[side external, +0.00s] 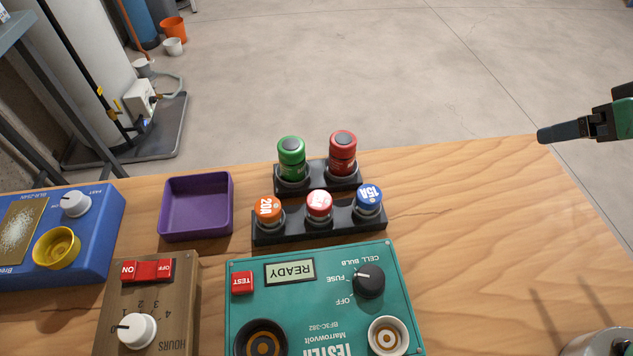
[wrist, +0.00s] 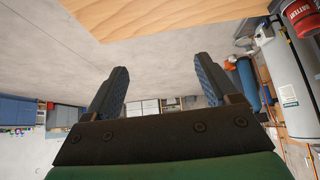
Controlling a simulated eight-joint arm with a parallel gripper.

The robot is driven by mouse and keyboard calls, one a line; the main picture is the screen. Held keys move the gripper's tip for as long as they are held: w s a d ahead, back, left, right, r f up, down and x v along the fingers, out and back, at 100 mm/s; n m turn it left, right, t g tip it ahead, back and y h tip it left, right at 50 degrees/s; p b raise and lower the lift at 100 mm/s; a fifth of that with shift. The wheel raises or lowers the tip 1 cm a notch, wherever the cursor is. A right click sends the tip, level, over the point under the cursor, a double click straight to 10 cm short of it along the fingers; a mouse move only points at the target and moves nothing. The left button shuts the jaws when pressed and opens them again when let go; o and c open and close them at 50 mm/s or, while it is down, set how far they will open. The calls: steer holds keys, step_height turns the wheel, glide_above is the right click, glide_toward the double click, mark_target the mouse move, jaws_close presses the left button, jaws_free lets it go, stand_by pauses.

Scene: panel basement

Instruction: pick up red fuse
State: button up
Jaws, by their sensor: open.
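The red fuse (side external: 319,205), with a red and white cap, sits upright in the middle of the black front rack (side external: 290,234). An orange fuse marked 20A (side external: 268,210) is to its left and a blue one marked 15A (side external: 369,199) to its right. My gripper (side external: 556,132) is at the far right of the side view, above the table's back edge and well apart from the rack. In the wrist view my gripper (wrist: 161,68) shows two spread dark fingers with nothing between them. The red fuse cannot be made out in the wrist view.
Behind stand a green cylinder (side external: 291,158) and a red cylinder (side external: 342,153). A purple tray (side external: 196,234) is left of the racks. A green tester (side external: 320,318), a brown timer (side external: 150,302) and a blue device (side external: 95,240) are nearby. The right tabletop (side external: 480,220) is mostly clear.

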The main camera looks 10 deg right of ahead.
step_height(320, 180, up, 5)
steer(key=w+a+f+n+g+y, duration=0.1)
steer(key=w+a+n+g+y, duration=0.1)
steer(key=a+n+g+y, duration=0.65)
steer(key=w+a+f+n+g+y, duration=0.15)
steer(key=a+n+y, duration=0.35)
steer(key=a+n, duration=0.8)
steer(key=m, duration=0.1)
glide_toward(323, 199)
steer(key=a, duration=0.2)
steer(key=shift+s+a, duration=0.3)
steer(key=shift+a, duration=0.05)
steer(key=shift+a+f, duration=0.15)
steer(key=shift+f, duration=0.5)
steer(key=shift+x, duration=2.7)
jaws_close()
